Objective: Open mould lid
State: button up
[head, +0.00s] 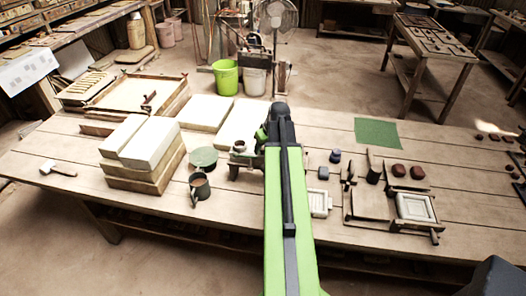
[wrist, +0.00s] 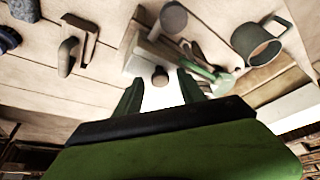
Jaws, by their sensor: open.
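A small wooden block-like piece with a round dark knob (wrist: 160,76) lies between and beyond my gripper's fingers in the wrist view; it looks like the mould lid, but I cannot tell for sure. My gripper (wrist: 160,92) is open, with green fingers on either side of the knob and a gap to it. I cannot tell if they touch anything. In the head view a wooden press or mould (head: 243,165) stands at mid-table, partly hidden behind my green arm. My gripper is mostly hidden there.
Stacked pale blocks (head: 150,148) are farther left. A wooden frame with a white tile (head: 416,208) and small dark pieces lie right. The table's right back holds a green mat (head: 377,132).

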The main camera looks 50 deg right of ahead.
grip_shut()
dwell(1.2)
